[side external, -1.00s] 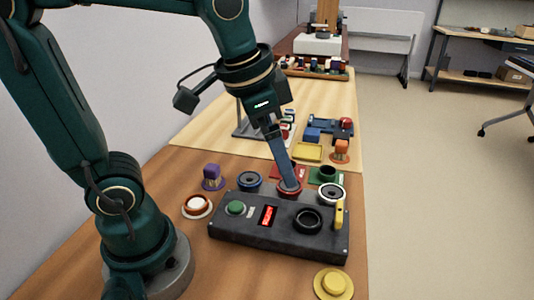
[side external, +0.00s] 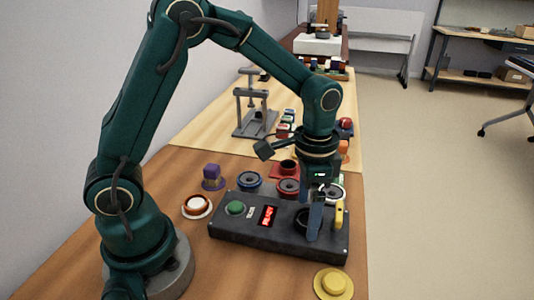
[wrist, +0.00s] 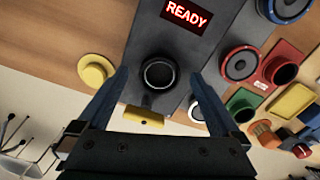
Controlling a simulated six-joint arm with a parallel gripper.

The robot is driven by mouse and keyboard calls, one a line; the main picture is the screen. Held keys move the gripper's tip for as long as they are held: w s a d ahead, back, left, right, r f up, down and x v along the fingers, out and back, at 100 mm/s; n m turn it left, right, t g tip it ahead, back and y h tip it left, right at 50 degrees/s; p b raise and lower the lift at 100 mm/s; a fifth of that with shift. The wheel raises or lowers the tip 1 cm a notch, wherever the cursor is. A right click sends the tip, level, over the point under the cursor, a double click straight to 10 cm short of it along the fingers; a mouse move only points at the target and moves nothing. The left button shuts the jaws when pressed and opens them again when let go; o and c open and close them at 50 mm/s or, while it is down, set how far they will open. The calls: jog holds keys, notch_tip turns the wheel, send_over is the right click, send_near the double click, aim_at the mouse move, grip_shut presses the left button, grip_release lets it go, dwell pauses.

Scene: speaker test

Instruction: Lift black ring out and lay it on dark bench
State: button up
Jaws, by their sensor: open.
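The black ring (wrist: 145,76) is a round black rim around a dark recess on the dark test box (wrist: 205,50). In the side view the ring (side external: 299,216) is partly hidden behind a finger. My gripper (wrist: 160,76) is open, with one blue finger on each side of the ring in the wrist view; I see no contact. In the side view my gripper (side external: 315,226) points down over the right part of the box. The brown bench (side external: 120,262) surrounds the box; a darker surface (side external: 300,35) shows at the far end.
A yellow handle (side external: 339,215) stands at the box's right edge, close to my fingers. A yellow round part (side external: 332,283) lies in front. Red (side external: 289,188) and blue (side external: 249,179) speakers stand behind the box.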

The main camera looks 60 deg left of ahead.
jog(key=shift+f, duration=0.5)
jog(key=c, duration=1.3)
jog(key=shift+r, duration=0.15)
